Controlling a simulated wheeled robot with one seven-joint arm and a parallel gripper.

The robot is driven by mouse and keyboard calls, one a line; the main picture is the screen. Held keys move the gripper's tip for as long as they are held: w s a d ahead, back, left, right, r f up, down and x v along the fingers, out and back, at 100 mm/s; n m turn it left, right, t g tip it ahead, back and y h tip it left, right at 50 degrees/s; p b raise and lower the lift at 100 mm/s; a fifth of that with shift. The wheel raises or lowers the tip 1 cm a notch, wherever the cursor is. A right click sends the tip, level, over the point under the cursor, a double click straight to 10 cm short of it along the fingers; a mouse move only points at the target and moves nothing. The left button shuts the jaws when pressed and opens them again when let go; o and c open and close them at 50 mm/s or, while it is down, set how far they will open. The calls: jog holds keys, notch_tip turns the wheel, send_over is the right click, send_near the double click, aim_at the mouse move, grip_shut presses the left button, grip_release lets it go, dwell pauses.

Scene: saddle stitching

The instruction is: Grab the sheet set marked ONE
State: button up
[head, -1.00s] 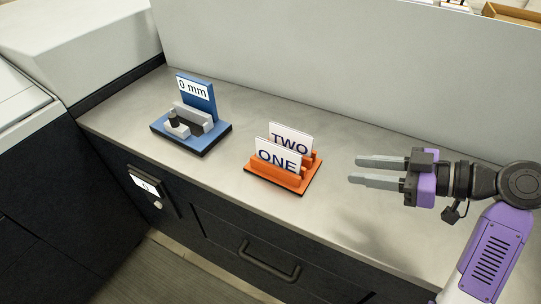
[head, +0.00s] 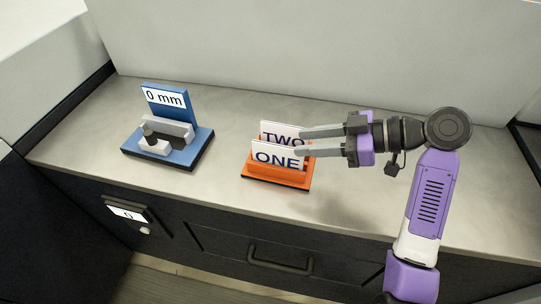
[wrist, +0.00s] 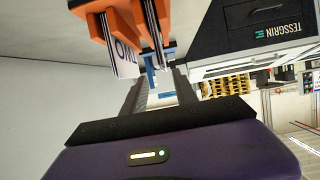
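The sheet set marked ONE (head: 262,157) stands upright in the front slot of an orange rack (head: 272,173) on the counter. The sheet set marked TWO (head: 272,131) stands just behind it. My gripper (head: 299,143) is open and empty, its two fingers apart and pointing left at the rack's right side. In the head view the fingertips overlap the right edges of the sheets; I cannot tell whether they touch.
A blue stand marked 0 mm (head: 178,114), with a grey clamp-like part, sits left of the rack. The counter (head: 225,128) is clear between them. A pale wall (head: 300,50) rises behind. Dark drawers (head: 225,240) and a small display (head: 128,213) are on the counter front.

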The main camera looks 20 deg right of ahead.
aim_at(283, 147)
jog(key=x, duration=0.3)
jog(key=p+x, duration=0.1)
jog(key=x, duration=0.2)
jog(key=shift+s+a+f, duration=0.1)
jog(key=shift+s+a, duration=0.15)
jog(key=shift+a, duration=0.1)
jog(key=shift+w+a+f, duration=0.3)
jog(key=shift+w+a, duration=0.05)
grip_shut()
